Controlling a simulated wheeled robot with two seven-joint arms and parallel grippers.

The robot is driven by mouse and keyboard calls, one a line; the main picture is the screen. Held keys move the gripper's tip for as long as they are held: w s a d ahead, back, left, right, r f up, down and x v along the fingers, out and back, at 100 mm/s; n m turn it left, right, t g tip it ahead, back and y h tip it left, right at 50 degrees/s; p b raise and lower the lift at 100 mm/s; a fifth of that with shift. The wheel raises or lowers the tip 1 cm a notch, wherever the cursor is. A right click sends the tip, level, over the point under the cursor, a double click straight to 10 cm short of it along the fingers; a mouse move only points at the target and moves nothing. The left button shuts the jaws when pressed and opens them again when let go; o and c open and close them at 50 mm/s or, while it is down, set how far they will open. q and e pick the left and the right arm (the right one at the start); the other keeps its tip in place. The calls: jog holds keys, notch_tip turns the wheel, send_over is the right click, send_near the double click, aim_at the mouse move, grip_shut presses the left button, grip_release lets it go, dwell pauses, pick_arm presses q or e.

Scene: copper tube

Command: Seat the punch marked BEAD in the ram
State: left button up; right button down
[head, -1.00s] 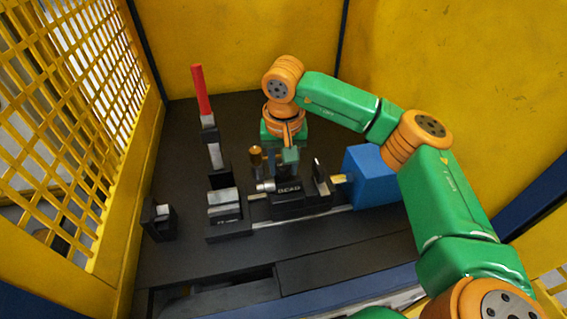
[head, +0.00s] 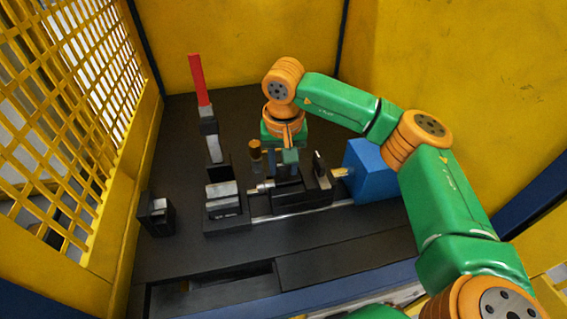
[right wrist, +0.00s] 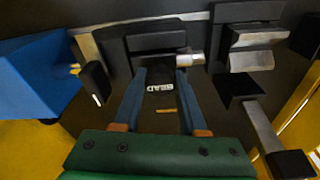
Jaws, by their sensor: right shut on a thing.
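The black punch marked BEAD (right wrist: 160,90) shows in the right wrist view between the two fingers of my right gripper (right wrist: 160,76), which is shut on it. In the head view my right gripper (head: 290,172) reaches down from behind at the dark ram block (head: 290,198) on the rail. A silver nose (head: 262,187) points left there, and it also shows in the right wrist view (right wrist: 188,60). The fingers and dark parts overlap, so I cannot tell whether the punch sits in the ram or just beside it. My left gripper is out of view.
A blue box (head: 372,170) stands right of the ram with a brass rod between. A clamp block (head: 222,198) and a red-handled lever (head: 200,80) stand left. A brown-topped post (head: 255,150) is close behind the ram. A small black holder (head: 157,215) is far left.

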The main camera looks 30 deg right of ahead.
jog(key=c, duration=0.6)
grip_release()
jog(key=shift+c, duration=0.2)
jog(key=shift+o, duration=1.3)
jog(key=shift+s, duration=0.1)
jog(key=shift+r, duration=0.35)
jog(key=r, duration=0.2)
jog(key=r+b, duration=0.1)
jog(key=r, duration=0.3)
jog(key=shift+s+a+r, duration=0.25)
jog(key=shift+s+a, duration=0.05)
jog(key=shift+s, duration=0.1)
